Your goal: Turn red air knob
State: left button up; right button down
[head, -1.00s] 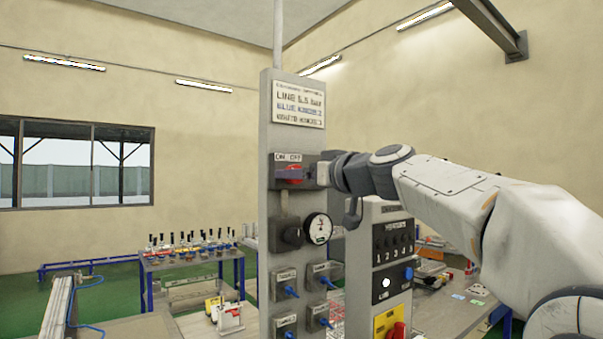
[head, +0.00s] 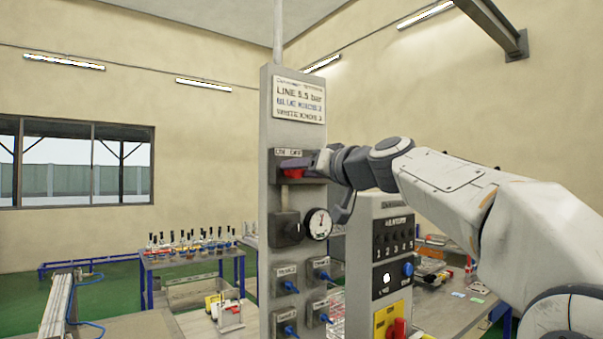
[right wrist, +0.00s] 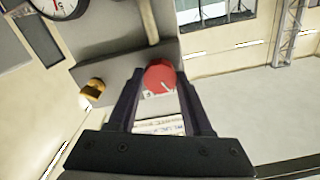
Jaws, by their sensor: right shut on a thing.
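The red air knob (head: 293,174) sits on a grey valve box near the top of the tall grey panel (head: 268,240), under an ON/OFF label. My right gripper (head: 300,166) comes from the right and is shut on the knob, partly covering it. In the right wrist view the round red knob (right wrist: 160,75) shows between the dark fingertips (right wrist: 158,82). A white pipe and the grey box lie behind it. My left gripper is not in view.
Below the knob are a black regulator (head: 287,229) and a round gauge (head: 318,223). Several blue knobs sit lower on the panel. A control box with a red emergency button (head: 399,328) stands close under my right arm.

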jog(key=shift+d+m+p, duration=0.1)
jog(key=shift+m+p, duration=0.35)
jog(key=shift+m, duration=6.55)
jog(key=shift+c, duration=1.6)
grip_release()
jog(key=b+v, duration=0.4)
jog(key=v, duration=0.6)
jog(key=shift+s, duration=0.15)
